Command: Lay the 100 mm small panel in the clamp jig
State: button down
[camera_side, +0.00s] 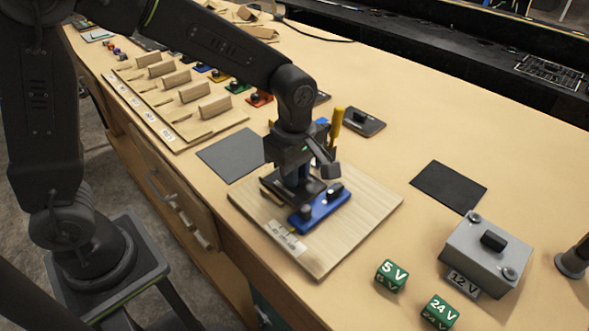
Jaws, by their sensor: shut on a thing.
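The clamp jig is a pale wooden board (362,215) with a blue bar (327,212) carrying black knobs. A yellow upright handle (337,122) rises at its back, next to my wrist. My gripper (293,183) points down over the left half of the board, behind the blue bar. It is shut on a small dark plate, which I take as the small panel (312,192). The plate is low, close behind the blue bar. My gripper hides much of it, and I cannot tell whether it rests on the jig.
A grey mat (232,155) lies left of the jig and a black mat (449,186) right. A grey 12 V box (486,257) and green 5 V (391,276) and 24 V (439,311) blocks stand front right. A dark handled plate (364,122) lies behind; a wooden rack (180,120) is back left.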

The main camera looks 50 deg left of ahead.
jog(key=shift+f, duration=0.35)
dwell(0.3)
jog(key=c, duration=1)
grip_release()
notch_tip(320, 180, up, 14)
jog(key=shift+f, duration=0.1)
jog(key=s+a+m+t, duration=0.2)
jog(key=s+a+m, duration=0.1)
jog(key=s+m, duration=0.2)
jog(key=s+a+f+m+t, duration=0.1)
jog(key=s+a+m, duration=0.2)
jog(key=s+m, duration=0.2)
jog(key=s+a+m+t, duration=0.2)
jog(key=s+m, duration=0.3)
jog(key=m, duration=0.3)
jog(key=shift+s+a+f+t, duration=0.1)
jog(key=shift+a+f+t, duration=0.15)
jog(key=shift+a, duration=0.45)
